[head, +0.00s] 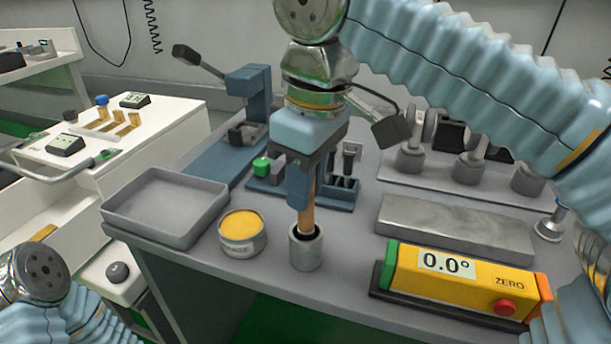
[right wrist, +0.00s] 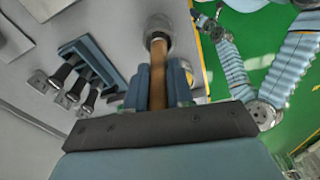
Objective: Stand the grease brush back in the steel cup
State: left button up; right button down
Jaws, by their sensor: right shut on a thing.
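The grease brush (head: 307,213) has a wooden handle and stands close to upright. My right gripper (head: 301,195) is shut on its upper handle. The brush's lower end is inside the mouth of the steel cup (head: 305,252), which hides the bristles. The cup stands upright near the front edge of the grey table. In the right wrist view the brush handle (right wrist: 158,75) runs from between the fingers (right wrist: 160,95) to the steel cup (right wrist: 158,28). I cannot tell whether the brush touches the cup's bottom. My left gripper is not visible; only part of my left arm shows at lower left.
A tin of yellow grease (head: 241,232) stands just left of the cup, with an empty grey tray (head: 165,205) beyond it. A yellow level (head: 460,281) and a steel block (head: 445,229) lie to the right. A blue tool rack (head: 340,196) stands behind the cup.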

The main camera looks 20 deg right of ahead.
jog(key=shift+f, duration=0.5)
dwell(0.6)
jog(key=c, duration=0.9)
grip_release()
jog(key=shift+o, duration=0.3)
jog(key=o, duration=0.8)
jog(key=shift+o, duration=0.2)
notch_tip(320, 180, up, 14)
jog(key=s+d+p, duration=0.1)
jog(key=p, duration=0.5)
jog(key=shift+f, duration=0.15)
